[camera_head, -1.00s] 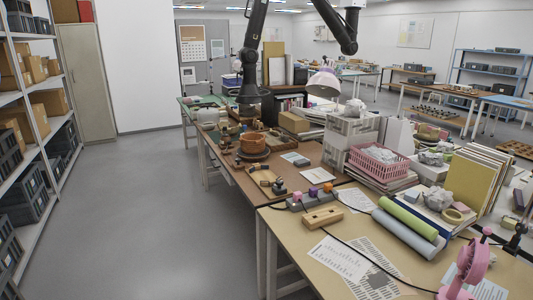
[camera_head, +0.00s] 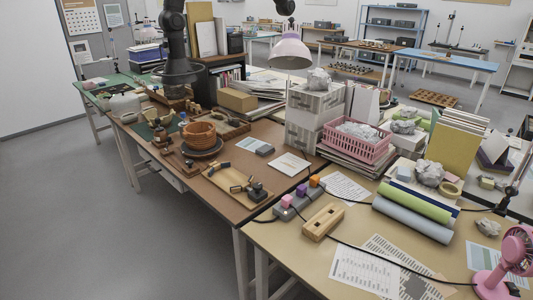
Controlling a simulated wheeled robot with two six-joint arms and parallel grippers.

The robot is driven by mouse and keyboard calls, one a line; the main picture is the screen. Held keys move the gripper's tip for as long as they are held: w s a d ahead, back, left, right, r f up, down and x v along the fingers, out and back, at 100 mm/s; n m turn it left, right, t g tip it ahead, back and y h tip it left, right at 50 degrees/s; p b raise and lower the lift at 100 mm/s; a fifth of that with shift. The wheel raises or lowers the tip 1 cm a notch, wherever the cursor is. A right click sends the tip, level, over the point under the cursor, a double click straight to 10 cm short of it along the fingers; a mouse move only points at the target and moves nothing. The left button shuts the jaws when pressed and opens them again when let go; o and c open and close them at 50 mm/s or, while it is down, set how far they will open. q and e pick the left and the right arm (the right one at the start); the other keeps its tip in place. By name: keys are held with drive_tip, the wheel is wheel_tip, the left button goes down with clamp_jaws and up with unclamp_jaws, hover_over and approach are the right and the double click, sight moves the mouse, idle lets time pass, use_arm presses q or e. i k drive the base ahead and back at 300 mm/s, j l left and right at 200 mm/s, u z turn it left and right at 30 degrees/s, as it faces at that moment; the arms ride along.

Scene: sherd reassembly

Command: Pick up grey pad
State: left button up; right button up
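I cannot tell for sure which thing is the grey pad. A small flat grey piece (camera_head: 414,286) lies near the front edge of the tan table, by the printed sheets. Another flat grey-blue item (camera_head: 255,146) lies on the brown table, right of the terracotta pot (camera_head: 198,134).
The tan table (camera_head: 268,240) holds a wooden block (camera_head: 323,222), a power strip (camera_head: 297,202), rolls (camera_head: 412,222) and a pink fan (camera_head: 508,260). Open floor (camera_head: 80,220) lies left.

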sight(265, 149)
drive_tip(key=i+j, duration=0.25)
drive_tip(key=i+j+z, duration=0.45)
drive_tip(key=i+j, duration=0.15)
drive_tip(key=j, duration=0.15)
drive_tip(key=i+j+z, duration=0.25)
drive_tip(key=j, duration=0.2)
